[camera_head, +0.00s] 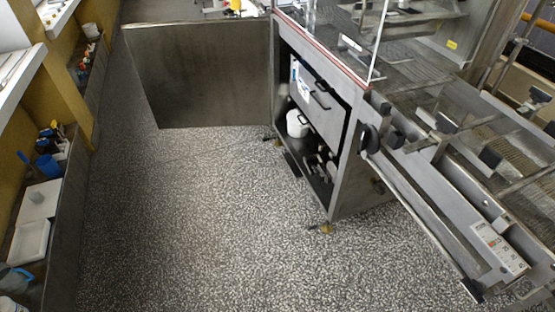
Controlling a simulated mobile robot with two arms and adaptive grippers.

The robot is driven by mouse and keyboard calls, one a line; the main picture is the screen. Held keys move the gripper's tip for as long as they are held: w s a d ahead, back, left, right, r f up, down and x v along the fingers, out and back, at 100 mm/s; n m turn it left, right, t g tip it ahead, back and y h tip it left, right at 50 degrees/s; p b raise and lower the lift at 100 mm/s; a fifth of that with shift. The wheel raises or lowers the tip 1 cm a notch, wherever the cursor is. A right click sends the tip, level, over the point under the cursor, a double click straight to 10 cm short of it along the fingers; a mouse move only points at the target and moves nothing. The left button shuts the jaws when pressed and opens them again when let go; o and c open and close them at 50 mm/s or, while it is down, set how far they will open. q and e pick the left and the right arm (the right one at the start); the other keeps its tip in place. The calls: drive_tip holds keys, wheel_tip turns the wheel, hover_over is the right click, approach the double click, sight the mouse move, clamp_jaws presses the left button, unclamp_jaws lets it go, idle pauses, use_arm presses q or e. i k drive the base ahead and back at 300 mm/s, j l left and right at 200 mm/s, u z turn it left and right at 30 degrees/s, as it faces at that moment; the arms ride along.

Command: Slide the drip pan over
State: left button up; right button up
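Neither of my grippers is in view. The steel enrober machine (352,165) stands at the right, with its mesh belt (430,90) on top. Its cabinet door (200,75) hangs open to the left. Inside the open cabinet is a grey panel (322,92) with dark handles, like a drawer front. A long, shallow metal trough (425,205) runs along the machine's front right edge. I cannot tell for sure which of these parts is the drip pan.
A white container (297,124) and metal parts sit low in the cabinet. A control panel (498,247) is at the lower right. Shelves with a white tray (30,240), a blue cup (48,165) and tools line the left wall. The speckled floor (190,230) between is clear.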

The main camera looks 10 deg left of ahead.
sight(310, 161)
drive_tip(key=i+j+z, duration=0.1)
drive_tip(key=i+j, duration=0.25)
drive_tip(key=j, duration=0.15)
drive_tip(key=i+j+z, duration=0.15)
drive_tip(key=i+j, duration=0.15)
drive_tip(key=j, duration=0.25)
drive_tip(key=i+j+z, duration=0.1)
drive_tip(key=i+j, duration=0.2)
drive_tip(key=j, duration=0.3)
drive_tip(key=i+j+z, duration=0.1)
drive_tip(key=i+j, duration=0.15)
drive_tip(key=j, duration=0.35)
drive_tip(key=i+j+z, duration=0.15)
drive_tip(key=j, duration=0.45)
drive_tip(key=i+j+z, duration=0.1)
drive_tip(key=i+j, duration=0.2)
drive_tip(key=j, duration=0.35)
drive_tip(key=i+j+z, duration=0.1)
drive_tip(key=j, duration=0.6)
drive_tip(key=i+j+z, duration=0.1)
drive_tip(key=i+j, duration=0.15)
drive_tip(key=j, duration=0.45)
